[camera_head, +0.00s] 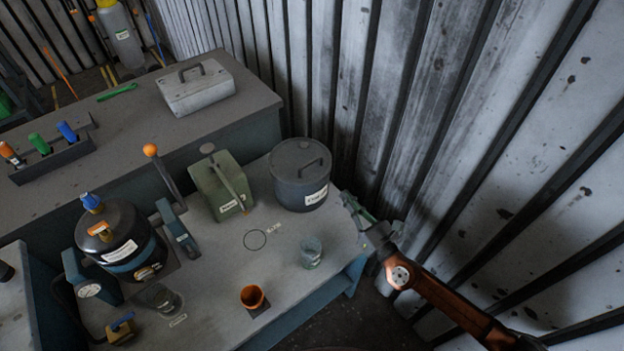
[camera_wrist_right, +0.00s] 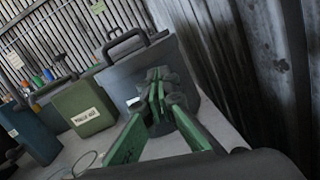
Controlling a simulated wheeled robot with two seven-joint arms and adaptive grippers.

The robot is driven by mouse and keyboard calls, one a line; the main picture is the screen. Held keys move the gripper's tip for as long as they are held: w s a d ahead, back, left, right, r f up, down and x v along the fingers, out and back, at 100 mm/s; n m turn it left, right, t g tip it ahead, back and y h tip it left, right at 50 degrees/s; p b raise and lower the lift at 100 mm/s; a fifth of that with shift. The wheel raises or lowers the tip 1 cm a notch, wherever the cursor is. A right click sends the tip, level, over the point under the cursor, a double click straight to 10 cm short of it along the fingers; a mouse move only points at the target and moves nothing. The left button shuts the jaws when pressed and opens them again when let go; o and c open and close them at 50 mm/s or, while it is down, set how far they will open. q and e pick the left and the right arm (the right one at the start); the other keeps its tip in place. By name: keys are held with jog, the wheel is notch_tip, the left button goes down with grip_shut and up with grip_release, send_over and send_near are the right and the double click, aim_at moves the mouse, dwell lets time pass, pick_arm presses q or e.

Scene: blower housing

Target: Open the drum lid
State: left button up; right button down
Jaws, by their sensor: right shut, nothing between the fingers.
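The grey drum (camera_head: 302,190) stands upright at the back right corner of the lower bench. Its round lid (camera_head: 292,155) with a dark bar handle (camera_head: 312,166) sits flat on top. In the right wrist view the drum (camera_wrist_right: 118,82) is straight ahead, its handle (camera_wrist_right: 123,40) rising at the top. My right gripper (camera_head: 347,198) is shut and empty, just right of the drum and below lid height. Its green fingers (camera_wrist_right: 157,82) overlap the drum wall in the wrist view; I cannot tell if they touch. My left gripper is not in view.
A green canister (camera_head: 212,192) stands left of the drum. A glass (camera_head: 311,253) and an orange cup (camera_head: 253,297) are at the bench front. A black pot (camera_head: 115,240) is at the left. The corrugated wall (camera_head: 450,110) is close behind and right.

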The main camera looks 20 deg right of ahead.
aim_at(316, 175)
jog(key=s+a+r+n+y, duration=0.1)
jog(key=a+r+n+y, duration=0.1)
jog(key=a+r+n, duration=0.15)
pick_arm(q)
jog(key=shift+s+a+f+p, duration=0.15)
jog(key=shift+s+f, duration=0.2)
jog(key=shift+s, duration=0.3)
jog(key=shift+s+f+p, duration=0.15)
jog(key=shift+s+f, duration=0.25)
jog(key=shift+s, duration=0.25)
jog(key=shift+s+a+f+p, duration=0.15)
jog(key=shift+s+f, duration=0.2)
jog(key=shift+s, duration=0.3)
pick_arm(e)
jog(key=shift+a+x, duration=0.2)
jog(key=shift+x, duration=2.15)
jog(key=shift+a+x, duration=0.2)
jog(key=shift+x, duration=2.1)
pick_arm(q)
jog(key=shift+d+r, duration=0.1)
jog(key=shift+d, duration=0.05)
pick_arm(e)
jog(key=shift+s+r, duration=0.1)
jog(key=shift+s, duration=0.05)
